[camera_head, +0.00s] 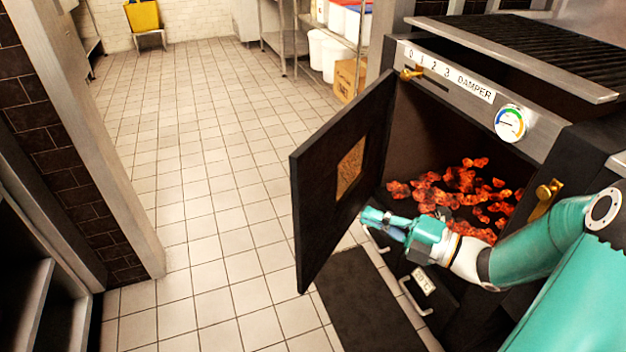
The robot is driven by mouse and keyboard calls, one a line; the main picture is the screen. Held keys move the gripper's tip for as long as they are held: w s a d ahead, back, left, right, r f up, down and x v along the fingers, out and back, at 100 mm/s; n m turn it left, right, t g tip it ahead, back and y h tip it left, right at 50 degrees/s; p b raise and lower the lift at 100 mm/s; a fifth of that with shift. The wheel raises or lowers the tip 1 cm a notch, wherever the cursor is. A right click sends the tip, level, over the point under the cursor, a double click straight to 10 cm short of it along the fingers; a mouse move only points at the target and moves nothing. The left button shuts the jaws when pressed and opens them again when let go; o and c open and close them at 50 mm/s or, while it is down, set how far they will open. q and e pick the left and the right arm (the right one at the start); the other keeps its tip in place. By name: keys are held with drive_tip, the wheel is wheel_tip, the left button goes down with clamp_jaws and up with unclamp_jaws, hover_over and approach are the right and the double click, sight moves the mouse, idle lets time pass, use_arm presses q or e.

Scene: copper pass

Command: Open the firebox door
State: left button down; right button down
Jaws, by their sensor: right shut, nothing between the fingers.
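The black firebox door (325,190) stands swung wide open on its left side, with a tan patch on its inner face. Behind it, the firebox opening shows glowing orange coals (455,188). My right gripper (367,217) is shut and empty, pointing left at the inner face of the door near its lower free part. I cannot tell whether the fingertips touch the door. A brass latch piece (544,198) sits on the right side of the opening. My left gripper is not in view.
A damper panel (445,70) with a brass knob (411,73) and a round gauge (510,123) is above the opening. A dark mat (365,300) lies below the door. A brick wall with a metal edge (100,150) stands left. The tiled floor (210,150) between is clear.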

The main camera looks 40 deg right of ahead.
drive_tip(key=r+n, duration=0.1)
approach(302, 187)
drive_tip(key=x, duration=0.7)
drive_tip(key=shift+w+a+b, duration=0.1)
drive_tip(key=shift+b, duration=0.25)
